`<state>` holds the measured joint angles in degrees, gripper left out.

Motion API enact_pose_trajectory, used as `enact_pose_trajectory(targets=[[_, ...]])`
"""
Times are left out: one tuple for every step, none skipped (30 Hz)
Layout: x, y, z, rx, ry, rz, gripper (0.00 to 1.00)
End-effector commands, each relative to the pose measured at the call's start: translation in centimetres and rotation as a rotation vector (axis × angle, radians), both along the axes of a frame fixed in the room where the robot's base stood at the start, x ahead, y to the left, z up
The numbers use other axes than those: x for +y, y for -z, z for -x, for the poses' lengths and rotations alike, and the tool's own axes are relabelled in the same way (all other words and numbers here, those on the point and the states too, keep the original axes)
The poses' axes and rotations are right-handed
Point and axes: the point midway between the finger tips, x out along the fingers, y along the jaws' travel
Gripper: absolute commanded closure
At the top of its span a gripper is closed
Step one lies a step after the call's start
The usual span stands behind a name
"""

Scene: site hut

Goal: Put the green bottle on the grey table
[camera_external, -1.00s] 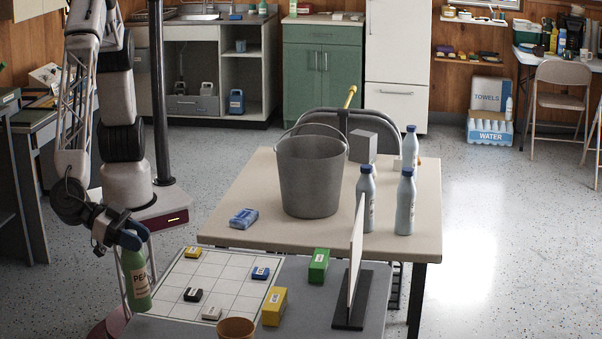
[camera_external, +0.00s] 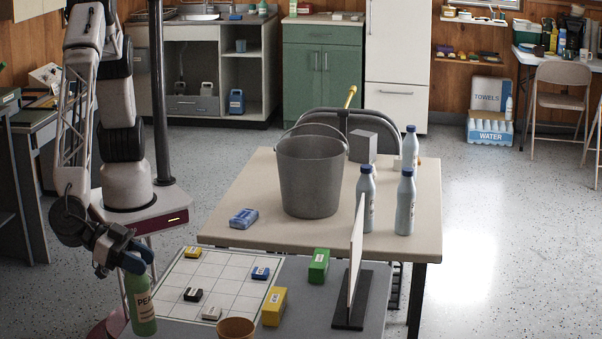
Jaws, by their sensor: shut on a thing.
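My gripper (camera_external: 136,264) is shut on the green bottle (camera_external: 142,308), near its top. The bottle has a pale label and hangs roughly upright, slightly tilted, at the left edge of the grey table (camera_external: 300,322) in front. I cannot tell whether its base touches the table top. The gripper hides the top of the bottle.
The grey table bears a white grid board (camera_external: 225,284) with small blocks, a yellow box (camera_external: 274,306), a green box (camera_external: 318,266), a brown pot (camera_external: 236,329) and an upright white panel (camera_external: 356,255). The beige table behind holds a grey bucket (camera_external: 312,175) and blue-capped bottles (camera_external: 405,205).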

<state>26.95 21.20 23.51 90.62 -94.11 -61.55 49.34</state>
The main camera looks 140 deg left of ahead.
Motion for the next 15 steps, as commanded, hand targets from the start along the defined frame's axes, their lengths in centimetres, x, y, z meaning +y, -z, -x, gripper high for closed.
enact_pose_trajectory(targets=[[0.0, 0.0, 0.0, 0.0, 0.0, 0.0, 0.98], [0.0, 0.0, 0.0, 0.0, 0.0, 0.0, 0.98], [0.0, 0.1, 0.0, 0.0, 0.0, 0.0, 0.98], [0.0, 0.2, 0.0, 0.001, 0.0, -0.001, 0.98], [0.0, 0.4, 0.0, 0.001, 0.0, -0.001, 0.98], [0.0, 0.7, 0.0, 0.002, -0.001, 0.0, 0.98], [0.0, 1.0, 0.0, 0.002, 0.0, -0.001, 0.98], [0.0, 1.3, 0.0, 0.002, -0.001, 0.0, 0.98], [0.0, 1.7, 0.0, 0.002, -0.001, 0.0, 0.98], [0.0, 2.1, 0.0, 0.002, -0.001, 0.0, 0.98], [0.0, 2.4, 0.0, 0.002, -0.001, 0.0, 0.98], [0.0, 2.7, 0.0, 0.001, 0.0, -0.001, 0.98], [0.0, 3.0, 0.0, 0.001, 0.0, -0.001, 0.98], [0.0, 3.2, 0.0, 0.001, 0.0, -0.001, 0.98], [0.0, 3.4, 0.0, 0.001, 0.0, -0.001, 0.98]])
